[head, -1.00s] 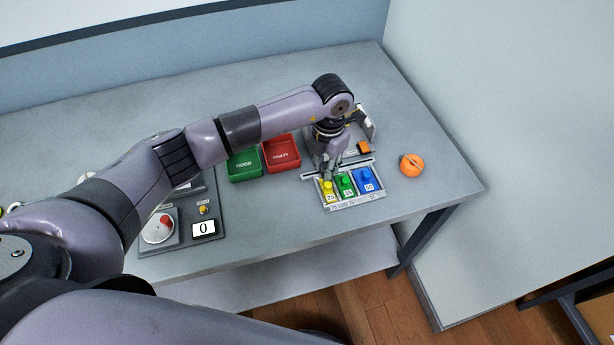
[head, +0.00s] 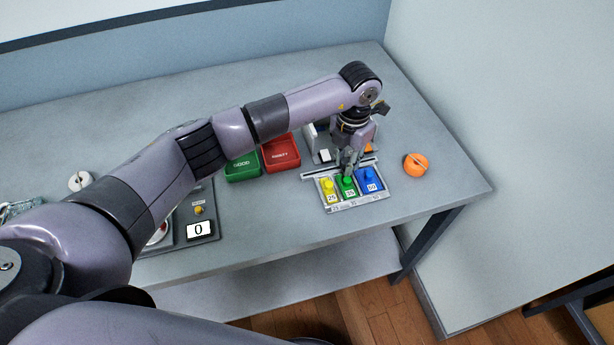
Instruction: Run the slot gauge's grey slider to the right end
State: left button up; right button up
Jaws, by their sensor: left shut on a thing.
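The slot gauge, a narrow pale rail with a dark slot (head: 318,175), runs across the back of a small tray of coloured blocks in the head view. My left gripper (head: 347,173) points down over the middle of the rail and is shut on what appears to be the grey slider. The slider itself is hidden by the fingers. Bare rail shows to the left of the fingers and a shorter stretch to the right. My right gripper is not in view.
Yellow (head: 328,189), green (head: 348,185) and blue (head: 369,180) numbered blocks stand just in front of the rail. A grey fixture (head: 320,145) is behind it. An orange round object (head: 415,165) lies to the right. Green (head: 242,167) and red (head: 281,153) trays are left.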

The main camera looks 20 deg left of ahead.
aim_at(371, 163)
pick_arm(q)
jog(key=shift+w+d+f+b, duration=0.15)
jog(key=shift+w+d+b, duration=0.45)
jog(key=shift+d+b, duration=0.4)
jog(key=shift+w+d+f+b, duration=0.15)
jog(key=shift+w+d+b, duration=0.45)
jog(key=shift+d+b, duration=0.35)
jog(key=shift+w+d+f+b, duration=0.15)
jog(key=shift+w+d+b, duration=0.45)
jog(key=shift+d+b, duration=0.4)
jog(key=shift+a, duration=0.1)
jog(key=shift+r, duration=0.15)
jog(key=o, duration=0.6)
jog(key=shift+w, duration=0.1)
jog(key=shift+r, duration=0.1)
jog(key=shift+w+r+p, duration=0.2)
jog(key=shift+r+p, duration=0.4)
jog(key=shift+r, duration=0.35)
jog(key=shift+r+p, duration=1.15)
jog(key=shift+r, duration=0.95)
jog(key=shift+c, duration=0.2)
